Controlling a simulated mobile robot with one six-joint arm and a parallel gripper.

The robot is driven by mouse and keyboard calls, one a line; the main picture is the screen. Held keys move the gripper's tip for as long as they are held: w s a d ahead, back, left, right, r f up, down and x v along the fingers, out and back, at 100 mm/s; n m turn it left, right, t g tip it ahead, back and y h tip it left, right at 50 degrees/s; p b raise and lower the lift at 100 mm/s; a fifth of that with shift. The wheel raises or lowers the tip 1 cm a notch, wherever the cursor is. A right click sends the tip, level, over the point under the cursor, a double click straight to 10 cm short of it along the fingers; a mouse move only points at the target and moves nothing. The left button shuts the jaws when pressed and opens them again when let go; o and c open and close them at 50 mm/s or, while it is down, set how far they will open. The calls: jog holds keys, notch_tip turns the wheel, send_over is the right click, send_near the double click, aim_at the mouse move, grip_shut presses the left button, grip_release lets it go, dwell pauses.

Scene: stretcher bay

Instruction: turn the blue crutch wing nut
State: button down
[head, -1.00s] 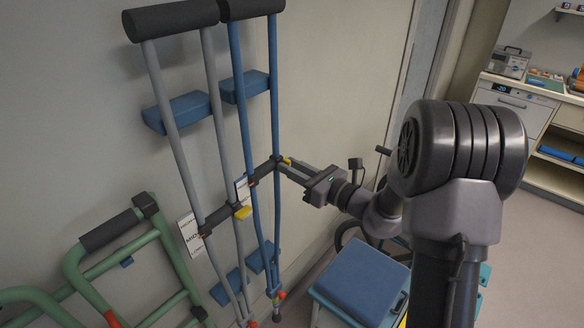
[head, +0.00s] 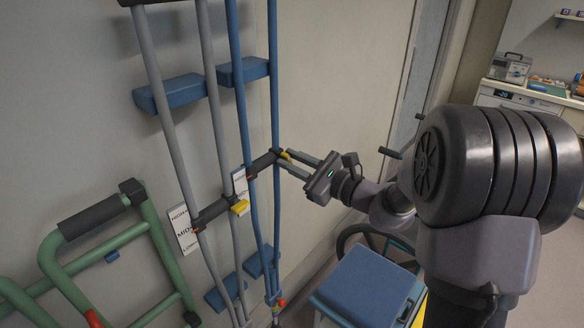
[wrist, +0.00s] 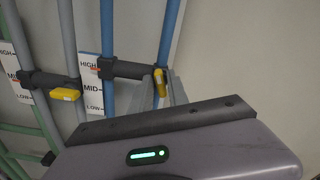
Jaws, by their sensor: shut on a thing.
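The blue crutch (head: 241,112) leans upright at the wall. It also shows in the wrist view (wrist: 170,38). Its dark handgrip bar (wrist: 130,69) meets the label card (wrist: 91,86) between HIGH and MID. The yellow wing nut (wrist: 159,82) sits at the bar's right end, against the right blue tube; it is small and partly covered in the head view (head: 285,155). My gripper (head: 288,163) reaches in from the right with its grey fingers on either side of this nut, shut on it. The far finger's contact is hard to see.
A grey crutch (head: 164,112) stands left of the blue one, with its own yellow wing nut (head: 240,207) and handgrip near MID. A green walker frame (head: 60,262) stands lower left. A blue-topped stool (head: 365,285) is below my arm. Wall right of the crutch is clear.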

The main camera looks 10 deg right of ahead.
dwell(0.4)
jog(key=c, duration=1.5)
grip_release()
jog(key=shift+o, duration=0.2)
jog(key=p+v, duration=0.1)
jog(key=v, duration=1.6)
jog(key=shift+s+d+p, duration=0.15)
jog(key=shift+p, duration=0.15)
